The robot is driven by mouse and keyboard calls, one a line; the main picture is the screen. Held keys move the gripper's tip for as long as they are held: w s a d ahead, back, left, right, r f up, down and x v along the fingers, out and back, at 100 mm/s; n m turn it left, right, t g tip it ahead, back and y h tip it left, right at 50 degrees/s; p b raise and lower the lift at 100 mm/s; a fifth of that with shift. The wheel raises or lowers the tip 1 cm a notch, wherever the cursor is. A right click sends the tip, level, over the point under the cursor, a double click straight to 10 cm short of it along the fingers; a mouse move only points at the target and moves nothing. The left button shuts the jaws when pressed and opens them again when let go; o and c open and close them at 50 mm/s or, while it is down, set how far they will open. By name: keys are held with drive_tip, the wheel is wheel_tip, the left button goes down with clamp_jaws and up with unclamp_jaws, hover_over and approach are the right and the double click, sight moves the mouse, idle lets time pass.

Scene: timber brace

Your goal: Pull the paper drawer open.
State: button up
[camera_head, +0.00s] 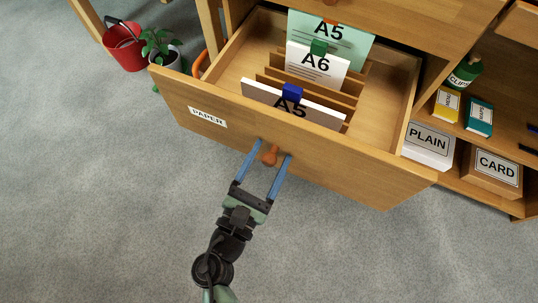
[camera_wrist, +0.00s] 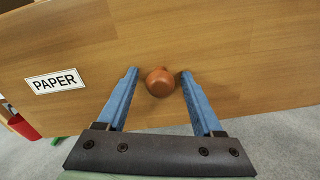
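The paper drawer (camera_head: 330,165) stands pulled out of the wooden cabinet, with a white PAPER label (camera_head: 207,117) on its front. Its round orange-brown knob (camera_head: 269,155) is at the middle of the front; it also shows in the wrist view (camera_wrist: 160,82). My gripper (camera_head: 271,149) is at the drawer front, its two blue fingers open on either side of the knob. In the wrist view my gripper (camera_wrist: 158,75) shows a gap between each finger and the knob. Inside the drawer are wooden dividers and paper stacks marked A5 (camera_head: 292,104) and A6 (camera_head: 316,68), with coloured clips.
A red bucket (camera_head: 125,50) and a potted plant (camera_head: 162,50) stand on the floor at the upper left. Shelves at the right hold boxes marked PLAIN (camera_head: 428,145) and CARD (camera_head: 492,172). The grey carpet in front of the drawer is clear.

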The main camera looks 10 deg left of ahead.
idle(0.4)
drive_tip(key=p+v, duration=0.4)
drive_tip(key=v, duration=0.9)
